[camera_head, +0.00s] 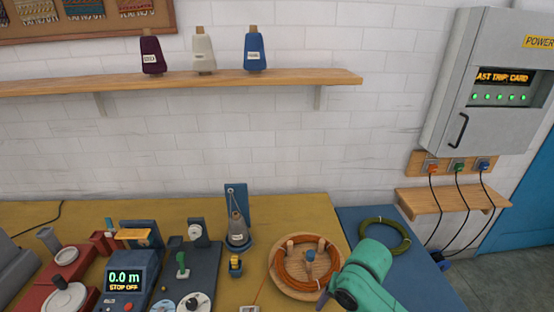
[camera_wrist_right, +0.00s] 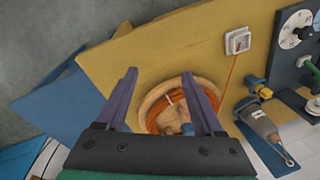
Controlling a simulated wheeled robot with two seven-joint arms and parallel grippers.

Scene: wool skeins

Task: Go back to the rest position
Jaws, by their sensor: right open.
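My right arm (camera_head: 368,268) comes in at the bottom right of the head view, a teal link over the edge between the yellow table and the blue mat. Its fingers do not show clearly there. In the right wrist view my right gripper (camera_wrist_right: 160,76) has two purple fingers spread wide with nothing between them. Beyond the fingers is a round wooden tray (camera_head: 283,287) with an orange skein (camera_head: 329,268) wound around its pegs. The tray (camera_wrist_right: 146,104) and skein (camera_wrist_right: 209,93) show partly behind the fingers. My left gripper is in neither view.
A green skein (camera_head: 408,236) lies on the blue mat (camera_head: 352,216). Left of the tray stand a grey cone (camera_head: 237,226) and a meter machine (camera_head: 124,281) reading 0.0 m. A shelf (camera_head: 200,80) with three cones and a grey power cabinet (camera_head: 470,130) are on the wall.

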